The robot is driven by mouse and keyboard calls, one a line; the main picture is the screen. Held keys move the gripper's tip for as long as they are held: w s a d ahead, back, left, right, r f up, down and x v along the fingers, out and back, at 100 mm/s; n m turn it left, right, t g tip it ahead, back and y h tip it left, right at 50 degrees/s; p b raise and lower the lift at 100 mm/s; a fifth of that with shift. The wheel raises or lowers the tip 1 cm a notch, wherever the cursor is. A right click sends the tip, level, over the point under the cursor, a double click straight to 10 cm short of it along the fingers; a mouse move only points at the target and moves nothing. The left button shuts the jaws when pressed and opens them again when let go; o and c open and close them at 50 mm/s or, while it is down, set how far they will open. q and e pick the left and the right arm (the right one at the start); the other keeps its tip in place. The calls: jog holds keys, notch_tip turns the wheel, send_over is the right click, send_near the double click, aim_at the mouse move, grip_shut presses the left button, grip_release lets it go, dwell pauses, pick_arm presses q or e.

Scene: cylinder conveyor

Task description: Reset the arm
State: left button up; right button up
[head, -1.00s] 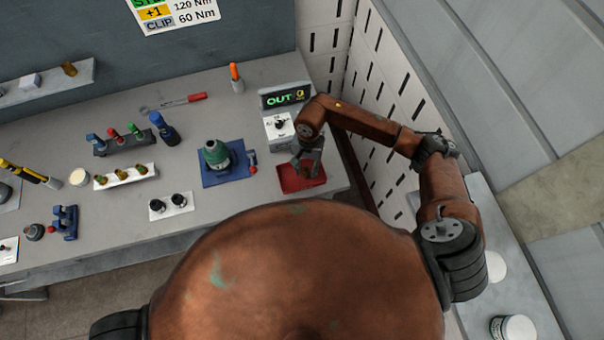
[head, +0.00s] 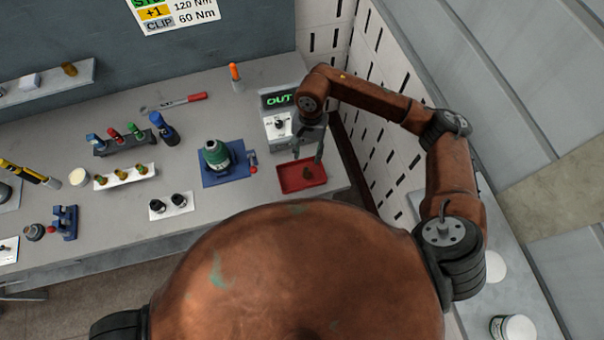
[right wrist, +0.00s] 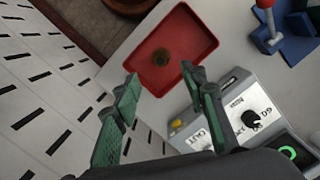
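My right gripper (head: 308,156) is above the right end of the bench, over the back edge of a red tray (head: 292,188). In the right wrist view the two green fingers of the gripper (right wrist: 160,82) are spread apart with nothing between them. The red tray also shows there (right wrist: 190,35), with a small round brownish part (right wrist: 161,57) lying in it. That part appears as a dark spot (head: 308,173) in the head view. My left gripper is not in view.
A green-topped unit on a blue base (head: 217,156) stands to the left. Several small parts sit in racks further left. A slotted white wall (head: 375,100) is close on the right.

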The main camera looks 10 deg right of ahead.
jog(key=shift+w+d+r, duration=0.1)
jog(key=shift+r, duration=0.85)
